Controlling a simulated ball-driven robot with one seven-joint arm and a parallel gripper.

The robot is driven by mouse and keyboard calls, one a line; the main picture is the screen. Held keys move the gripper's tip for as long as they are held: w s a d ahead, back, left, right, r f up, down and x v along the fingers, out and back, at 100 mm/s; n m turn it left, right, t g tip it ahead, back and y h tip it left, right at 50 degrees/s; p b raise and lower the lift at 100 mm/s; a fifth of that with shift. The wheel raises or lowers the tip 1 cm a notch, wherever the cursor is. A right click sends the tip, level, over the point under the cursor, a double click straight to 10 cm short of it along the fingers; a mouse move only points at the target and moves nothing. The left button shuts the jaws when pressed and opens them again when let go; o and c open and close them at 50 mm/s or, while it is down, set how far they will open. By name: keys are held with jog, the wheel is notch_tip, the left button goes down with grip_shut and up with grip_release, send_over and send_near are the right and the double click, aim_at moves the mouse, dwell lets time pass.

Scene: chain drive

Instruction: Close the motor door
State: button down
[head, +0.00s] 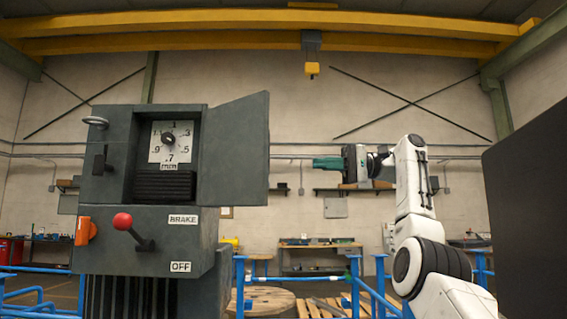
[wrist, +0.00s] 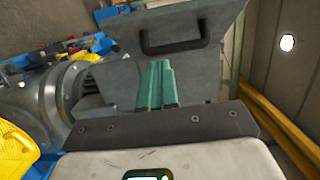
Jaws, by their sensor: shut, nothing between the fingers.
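In the head view a grey machine cabinet (head: 135,230) stands at left, its upper box open at the front. A flat grey door (head: 235,150) hangs open on the right side of that box. My gripper (head: 318,163) is right of the door, apart from it in the picture, with green fingers pointing left. In the wrist view my gripper (wrist: 155,75) has its green fingers together and empty. Beyond them is a grey panel (wrist: 205,65) with a black handle (wrist: 175,35). I cannot tell if it is the same door. Any contact is unclear.
The cabinet carries a dial (head: 170,141), a red-knobbed lever (head: 122,221) and an orange switch (head: 85,230). Blue railings (head: 240,285) run below. A dark slab (head: 530,200) fills the right edge. A ribbed grey housing (wrist: 60,95) and yellow object (wrist: 15,150) are left in the wrist view.

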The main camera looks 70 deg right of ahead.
jog(key=w+a, duration=0.7)
jog(key=a, duration=0.1)
jog(key=shift+w, duration=0.4)
jog(key=shift+a, duration=0.1)
jog(key=shift+a+f, duration=0.1)
